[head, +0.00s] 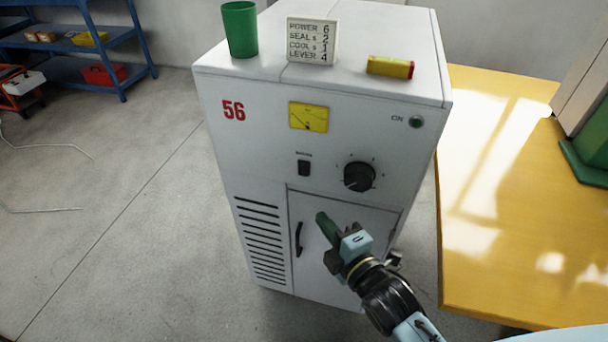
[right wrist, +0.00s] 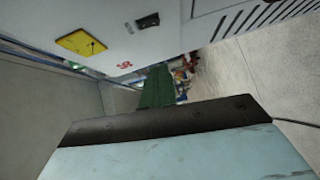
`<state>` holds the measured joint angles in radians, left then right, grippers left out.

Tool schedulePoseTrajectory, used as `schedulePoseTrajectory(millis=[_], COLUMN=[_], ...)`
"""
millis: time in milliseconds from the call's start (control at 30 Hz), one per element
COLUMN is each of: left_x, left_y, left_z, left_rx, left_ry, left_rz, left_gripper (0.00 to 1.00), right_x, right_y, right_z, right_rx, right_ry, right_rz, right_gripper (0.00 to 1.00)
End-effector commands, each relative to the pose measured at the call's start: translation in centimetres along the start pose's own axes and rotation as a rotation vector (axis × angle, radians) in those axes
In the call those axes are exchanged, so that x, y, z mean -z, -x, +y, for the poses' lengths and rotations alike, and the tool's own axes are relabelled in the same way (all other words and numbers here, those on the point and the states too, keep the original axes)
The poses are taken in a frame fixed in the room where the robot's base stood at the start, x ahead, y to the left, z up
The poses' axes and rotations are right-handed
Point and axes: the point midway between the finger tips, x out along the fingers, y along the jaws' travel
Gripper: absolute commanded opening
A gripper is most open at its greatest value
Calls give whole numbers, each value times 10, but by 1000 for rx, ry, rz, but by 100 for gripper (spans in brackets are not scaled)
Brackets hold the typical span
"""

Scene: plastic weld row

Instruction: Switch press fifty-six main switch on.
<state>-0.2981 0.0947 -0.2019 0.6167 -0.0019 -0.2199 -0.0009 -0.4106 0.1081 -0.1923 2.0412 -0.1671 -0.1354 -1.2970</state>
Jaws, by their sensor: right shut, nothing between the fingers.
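The white press cabinet (head: 265,140) carries a red 56 on its front. A small black rocker switch (head: 304,168) sits under a tiny label I cannot read; it also shows in the right wrist view (right wrist: 148,21). Which way the rocker is set is too small to tell. A green lamp (head: 416,122) marked ON is at the upper right of the front; I cannot tell if it is lit. My right gripper (head: 322,219), with green fingers, is shut and empty. In the head view it appears below the switch, in front of the cabinet door. My left gripper is not in view.
A black rotary knob (head: 359,177) and a yellow meter (head: 308,117) are near the switch. A green cup (head: 240,29), a sign (head: 312,41) and a yellow-red block (head: 390,67) stand on top. A yellow table (head: 515,200) is at right. Floor at left is mostly clear.

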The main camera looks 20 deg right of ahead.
Motion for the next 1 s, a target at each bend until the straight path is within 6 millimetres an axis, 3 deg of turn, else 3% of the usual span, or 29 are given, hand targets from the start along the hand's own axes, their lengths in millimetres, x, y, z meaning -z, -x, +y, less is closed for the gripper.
schedulePoseTrajectory(millis=[300,467,933,1000], left_x=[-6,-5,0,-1], left_y=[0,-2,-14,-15], left_z=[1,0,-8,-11], left_rx=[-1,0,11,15], left_ry=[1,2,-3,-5], left_rz=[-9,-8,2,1], left_gripper=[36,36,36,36], right_x=[0,0,0,-9], right_y=[-1,-12,-102,-110], right_z=[0,0,0,-1], right_rx=[-1,-3,-3,-1], right_ry=[0,0,-2,3], right_rz=[0,0,0,0], right_gripper=[0,0,0,0])
